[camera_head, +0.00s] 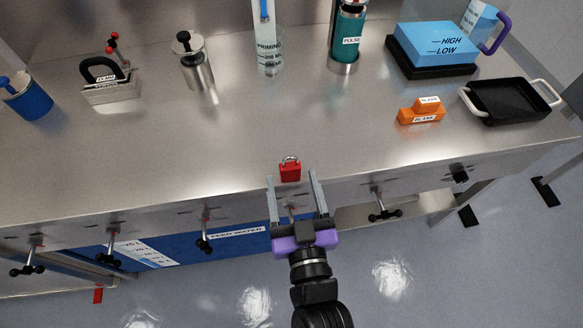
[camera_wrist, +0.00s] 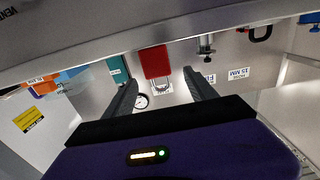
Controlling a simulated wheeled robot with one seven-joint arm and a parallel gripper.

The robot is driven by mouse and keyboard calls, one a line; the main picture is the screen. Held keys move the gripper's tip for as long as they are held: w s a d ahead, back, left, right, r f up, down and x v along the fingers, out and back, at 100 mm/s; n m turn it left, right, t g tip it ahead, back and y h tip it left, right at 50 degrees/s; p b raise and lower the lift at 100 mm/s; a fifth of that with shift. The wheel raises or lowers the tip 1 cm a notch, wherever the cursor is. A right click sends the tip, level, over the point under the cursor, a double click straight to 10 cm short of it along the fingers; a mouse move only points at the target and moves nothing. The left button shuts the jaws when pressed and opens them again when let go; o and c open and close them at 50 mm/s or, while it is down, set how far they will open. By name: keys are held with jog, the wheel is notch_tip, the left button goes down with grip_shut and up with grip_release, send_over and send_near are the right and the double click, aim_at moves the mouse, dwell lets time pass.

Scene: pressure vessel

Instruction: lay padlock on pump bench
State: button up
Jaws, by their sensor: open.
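The red padlock (camera_head: 290,171) stands upright, shackle up, on the steel pump bench (camera_head: 235,140), close to its front edge. In the wrist view the picture is upside down, and the padlock (camera_wrist: 155,62) shows with its shackle pointing down. My gripper (camera_head: 291,176) reaches in from the front of the bench, open, with one finger to each side of the padlock's line. The fingers (camera_wrist: 160,78) look apart from the padlock, and nothing is held. How far the fingertips reach past it is hard to tell.
Orange blanks (camera_head: 421,117) and a black tray (camera_head: 508,101) lie to the right. A steel canister (camera_head: 195,65), a teal PULSE bottle (camera_head: 346,35) and a blue block (camera_head: 435,45) stand further back. Valve handles (camera_head: 204,242) stick out below the front edge. Bench around the padlock is clear.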

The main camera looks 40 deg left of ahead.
aim_at(289, 162)
jog(key=p+x, duration=0.2)
jog(key=x, duration=0.5)
jog(key=shift+w+f, duration=0.1)
jog(key=shift+w, duration=0.1)
grip_shut()
notch_tip(289, 162, up, 21)
jog(key=p, duration=0.3)
jog(key=w+d+f+m+t+h, duration=0.2)
jog(key=w+d+f, duration=0.25)
jog(key=d, duration=0.25)
jog(key=w+d+f+m+t+h, duration=0.1)
jog(key=w+d+f+m+h, duration=0.15)
jog(key=d+f, duration=0.4)
jog(key=w+d+f+m+t+h, duration=0.1)
jog(key=w+d+f+t+h, duration=0.2)
jog(key=d, duration=0.6)
jog(key=s+d+f+m+h, duration=0.1)
jog(key=d+f+m+h, duration=0.15)
jog(key=d+f, duration=0.6)
jog(key=s+d+f+m+h, duration=0.1)
jog(key=d+f+m+h, duration=0.3)
jog(key=d, duration=0.8)
jog(key=s+d+f+n, duration=0.1)
jog(key=s+f+n, duration=0.1)
jog(key=s+f, duration=0.3)
jog(key=shift+f, duration=0.95)
